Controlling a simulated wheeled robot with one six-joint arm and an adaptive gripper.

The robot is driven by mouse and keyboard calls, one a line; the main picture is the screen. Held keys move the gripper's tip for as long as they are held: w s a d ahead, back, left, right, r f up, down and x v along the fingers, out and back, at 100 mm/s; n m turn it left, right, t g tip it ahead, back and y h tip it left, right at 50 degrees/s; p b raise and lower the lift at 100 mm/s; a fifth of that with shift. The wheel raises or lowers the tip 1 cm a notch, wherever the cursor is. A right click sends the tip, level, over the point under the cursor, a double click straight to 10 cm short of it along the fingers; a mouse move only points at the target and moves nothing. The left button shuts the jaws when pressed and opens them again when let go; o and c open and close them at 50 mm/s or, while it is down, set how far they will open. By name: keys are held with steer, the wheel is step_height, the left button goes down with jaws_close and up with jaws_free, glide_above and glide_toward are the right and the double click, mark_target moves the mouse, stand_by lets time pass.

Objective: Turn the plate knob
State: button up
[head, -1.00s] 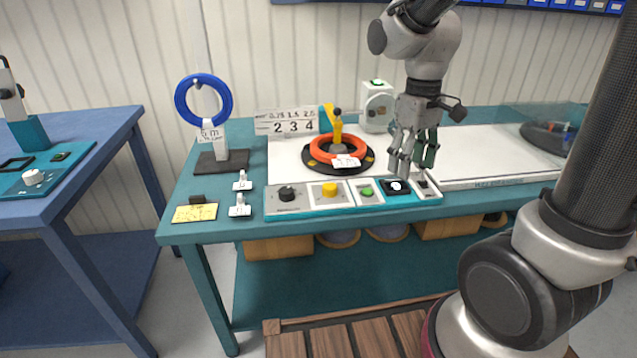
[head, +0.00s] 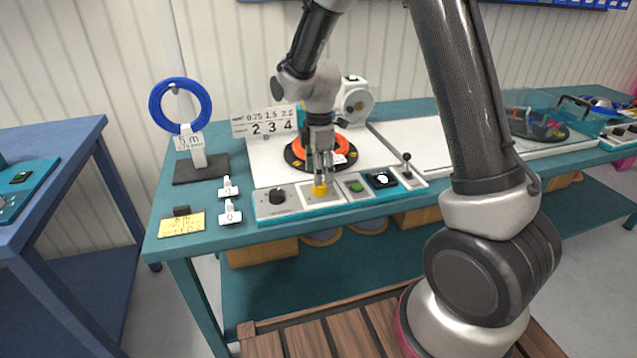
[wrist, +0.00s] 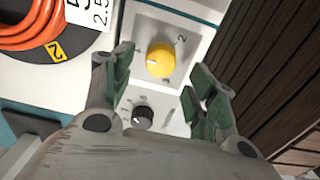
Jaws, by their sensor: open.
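A yellow knob (head: 320,189) with a white mark sits on the control panel on the bench. No readable label tells which one is the plate knob. My gripper (head: 321,176) points down just over the yellow knob. In the wrist view its open fingers (wrist: 163,75) stand either side of the line to this knob. Contact cannot be told.
A green button (head: 356,187), a dark square with a white disc (head: 381,180) and a small lever (head: 407,164) are right on the panel. The round plate with an orange cable coil (head: 318,147) is behind. A blue reel stand (head: 181,104) is left.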

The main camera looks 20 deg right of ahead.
mark_target(319, 188)
step_height(319, 188, down, 4)
steer(key=shift+f, duration=0.1)
steer(key=c, duration=1)
